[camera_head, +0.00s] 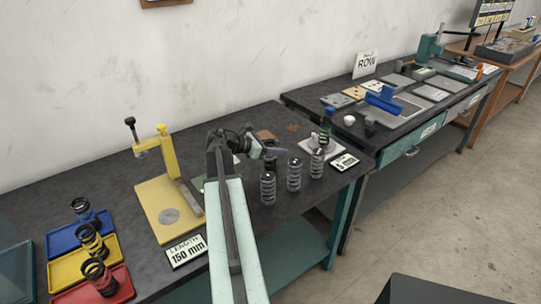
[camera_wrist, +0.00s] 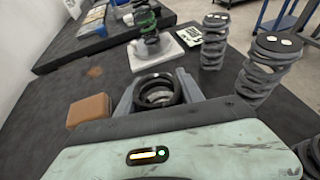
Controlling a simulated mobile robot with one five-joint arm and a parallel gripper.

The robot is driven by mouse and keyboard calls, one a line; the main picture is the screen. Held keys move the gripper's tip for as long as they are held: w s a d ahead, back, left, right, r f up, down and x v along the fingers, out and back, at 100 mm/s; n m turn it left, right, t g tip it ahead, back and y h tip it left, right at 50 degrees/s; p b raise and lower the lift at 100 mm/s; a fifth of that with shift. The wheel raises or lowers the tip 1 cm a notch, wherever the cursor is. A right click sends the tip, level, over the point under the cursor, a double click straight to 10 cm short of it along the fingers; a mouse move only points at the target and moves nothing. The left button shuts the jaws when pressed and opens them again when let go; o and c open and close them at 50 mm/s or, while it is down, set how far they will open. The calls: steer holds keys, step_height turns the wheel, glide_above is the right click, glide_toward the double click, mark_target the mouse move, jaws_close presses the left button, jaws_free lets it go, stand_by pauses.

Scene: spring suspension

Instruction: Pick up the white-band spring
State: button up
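In the wrist view, a dark coil spring (camera_wrist: 157,92) is seen from above between the two grey fingers of my gripper (camera_wrist: 158,84). The fingers stand on both sides of it with little or no gap; I cannot tell whether they press on it. A pale part shows inside its coils, but no white band is clear. In the head view my gripper (camera_head: 270,152) is low over the near bench, behind the standing springs, and what lies between its fingers is too small to make out.
Grey springs (camera_head: 268,188) (camera_head: 294,174) (camera_head: 317,163) stand close to the right of my gripper. A green-banded spring (camera_wrist: 147,22) stands on a white plate (camera_wrist: 157,55). A brown block (camera_wrist: 88,110) is at left. A yellow gauge (camera_head: 170,205) and coloured trays (camera_head: 85,268) stand farther left.

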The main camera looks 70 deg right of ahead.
jaws_close()
step_height(320, 180, up, 10)
steer(key=p, duration=1)
steer(key=shift+r, duration=0.2)
